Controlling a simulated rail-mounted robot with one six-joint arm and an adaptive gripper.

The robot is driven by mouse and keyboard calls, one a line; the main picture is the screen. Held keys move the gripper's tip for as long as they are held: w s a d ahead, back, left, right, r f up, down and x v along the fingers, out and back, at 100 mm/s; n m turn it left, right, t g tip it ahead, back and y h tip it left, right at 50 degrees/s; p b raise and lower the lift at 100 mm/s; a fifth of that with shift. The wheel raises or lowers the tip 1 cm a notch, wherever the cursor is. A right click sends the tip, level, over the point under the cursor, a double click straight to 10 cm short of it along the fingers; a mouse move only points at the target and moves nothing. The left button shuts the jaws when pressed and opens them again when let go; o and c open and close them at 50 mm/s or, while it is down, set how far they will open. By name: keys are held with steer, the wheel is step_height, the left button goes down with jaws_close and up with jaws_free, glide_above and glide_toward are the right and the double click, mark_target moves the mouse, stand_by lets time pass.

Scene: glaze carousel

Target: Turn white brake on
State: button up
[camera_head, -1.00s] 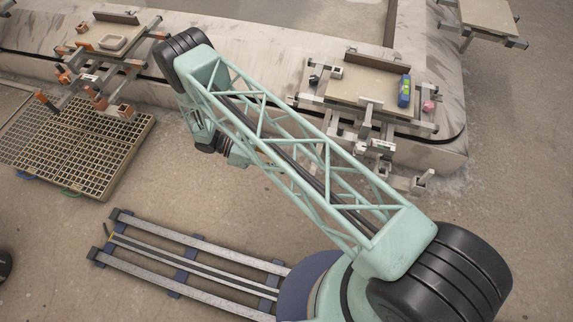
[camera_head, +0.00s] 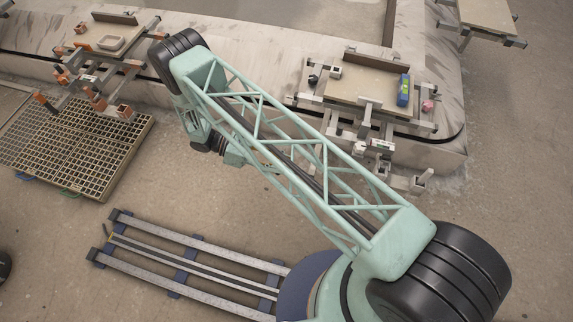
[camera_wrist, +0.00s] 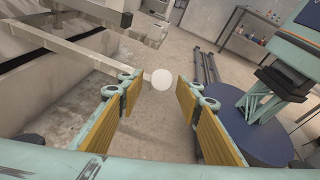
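A white round knob (camera_wrist: 162,80), which looks like the white brake's end, shows in the wrist view at the tip of a pale grey bar (camera_wrist: 85,52). My gripper (camera_wrist: 156,92) is open, with yellow-padded fingers on either side of the picture. The knob appears between the fingertips and a little beyond them; I cannot tell the exact depth. Nothing is held.
In the head view, a station with a board (camera_head: 352,88) and a blue-green level (camera_head: 404,90) stands at right. Another station with a tray (camera_head: 112,42) is at far left, above a floor grate (camera_head: 75,150). A shelf with bottles (camera_wrist: 258,28) shows in the wrist view.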

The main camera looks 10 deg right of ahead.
steer(key=v, duration=1)
steer(key=shift+a, duration=0.25)
steer(key=shift+w+r, duration=0.15)
steer(key=shift+r, duration=0.05)
